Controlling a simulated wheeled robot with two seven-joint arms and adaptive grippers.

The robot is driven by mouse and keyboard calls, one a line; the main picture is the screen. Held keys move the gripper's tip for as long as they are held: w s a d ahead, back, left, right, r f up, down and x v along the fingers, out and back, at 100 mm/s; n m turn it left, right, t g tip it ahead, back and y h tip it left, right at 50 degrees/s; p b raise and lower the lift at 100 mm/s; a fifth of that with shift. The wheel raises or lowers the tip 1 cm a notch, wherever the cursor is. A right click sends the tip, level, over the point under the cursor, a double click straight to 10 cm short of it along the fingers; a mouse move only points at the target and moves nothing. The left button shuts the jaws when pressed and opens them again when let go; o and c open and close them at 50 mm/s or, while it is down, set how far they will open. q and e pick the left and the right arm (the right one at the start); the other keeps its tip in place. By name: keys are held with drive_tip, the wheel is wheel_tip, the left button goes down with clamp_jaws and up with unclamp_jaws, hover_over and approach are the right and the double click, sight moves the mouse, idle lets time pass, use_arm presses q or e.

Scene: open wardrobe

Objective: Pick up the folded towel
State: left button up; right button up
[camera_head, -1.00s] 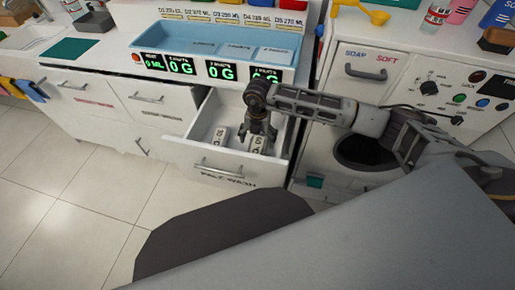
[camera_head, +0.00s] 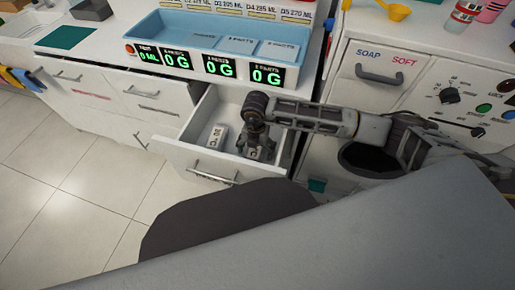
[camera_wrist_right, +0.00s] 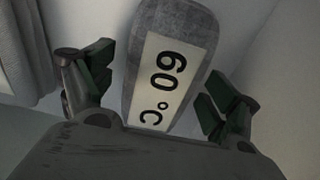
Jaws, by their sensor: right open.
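The open drawer (camera_head: 180,160) in the white cabinet holds small items with white labels. My right gripper (camera_head: 255,147) points down into its right part. In the right wrist view, a grey, fuzzy folded towel (camera_wrist_right: 196,28) with a white "60 °C" label lies between the open fingers of the right gripper (camera_wrist_right: 160,75). A gap shows on each side of it, and its near end is hidden by the gripper body. In the head view my gripper partly covers it. Another labelled item (camera_head: 217,134) lies to its left in the drawer. My left gripper is out of view.
A blue tray (camera_head: 160,33) and lit displays (camera_head: 222,68) stand above the drawer. A white washer with a round dark opening (camera_head: 370,160) is to the right, behind my arm. Coloured cloths (camera_head: 20,80) hang at far left. Clear floor lies at lower left.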

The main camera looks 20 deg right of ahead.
drive_tip(key=shift+r, duration=0.1)
drive_tip(key=shift+c, duration=0.4)
drive_tip(key=c, duration=1)
drive_tip(key=shift+c, duration=0.2)
